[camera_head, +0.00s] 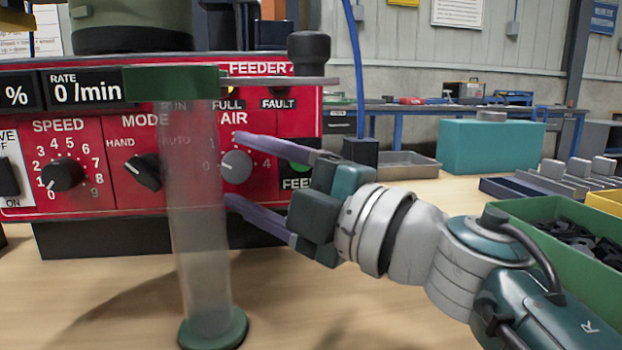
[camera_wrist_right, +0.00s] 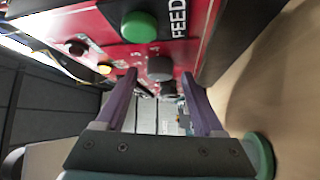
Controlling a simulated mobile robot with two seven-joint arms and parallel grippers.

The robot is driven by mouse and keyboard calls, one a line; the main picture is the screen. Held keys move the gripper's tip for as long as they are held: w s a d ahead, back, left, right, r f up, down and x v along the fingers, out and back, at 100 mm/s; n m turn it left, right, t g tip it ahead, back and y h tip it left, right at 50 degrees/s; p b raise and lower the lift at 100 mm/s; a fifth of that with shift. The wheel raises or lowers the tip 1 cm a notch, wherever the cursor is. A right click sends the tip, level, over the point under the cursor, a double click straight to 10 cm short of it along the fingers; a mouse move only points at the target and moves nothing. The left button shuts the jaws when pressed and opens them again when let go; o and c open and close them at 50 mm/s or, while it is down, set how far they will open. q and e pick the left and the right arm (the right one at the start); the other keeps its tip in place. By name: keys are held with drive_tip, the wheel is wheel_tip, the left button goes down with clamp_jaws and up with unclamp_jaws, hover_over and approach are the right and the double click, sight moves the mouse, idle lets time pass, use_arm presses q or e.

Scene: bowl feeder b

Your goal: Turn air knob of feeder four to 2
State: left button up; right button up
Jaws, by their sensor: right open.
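The feeder's red control panel (camera_head: 100,190) stands at the left, labelled FEEDER 4. Its grey air knob (camera_head: 236,166) sits under the word AIR, with a 4 printed to its right; other scale marks are partly hidden. My right gripper (camera_head: 236,168) is open, one finger above the knob and one below it. In the right wrist view the knob (camera_wrist_right: 159,69) lies ahead between the open finger tips (camera_wrist_right: 165,83), and I see no finger closed on it. I cannot tell the knob's exact setting. My left gripper is not in view.
A clear tube (camera_head: 200,220) on a green base stands just in front of the panel, left of the knob. Black speed (camera_head: 62,175) and mode (camera_head: 143,171) knobs are further left. A green bin (camera_head: 570,240) of dark parts stands at the right.

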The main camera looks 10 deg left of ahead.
drive_tip(key=shift+c, duration=0.3)
clamp_jaws()
drive_tip(key=f+m+t+y+b, duration=0.1)
drive_tip(key=m+b, duration=0.1)
drive_tip(key=b, duration=0.1)
drive_tip(key=shift+r+t, duration=0.15)
drive_tip(key=shift+t, duration=0.25)
drive_tip(key=shift+r+m, duration=0.1)
drive_tip(key=shift+m, duration=0.2)
drive_tip(key=shift+o, duration=0.3)
unclamp_jaws()
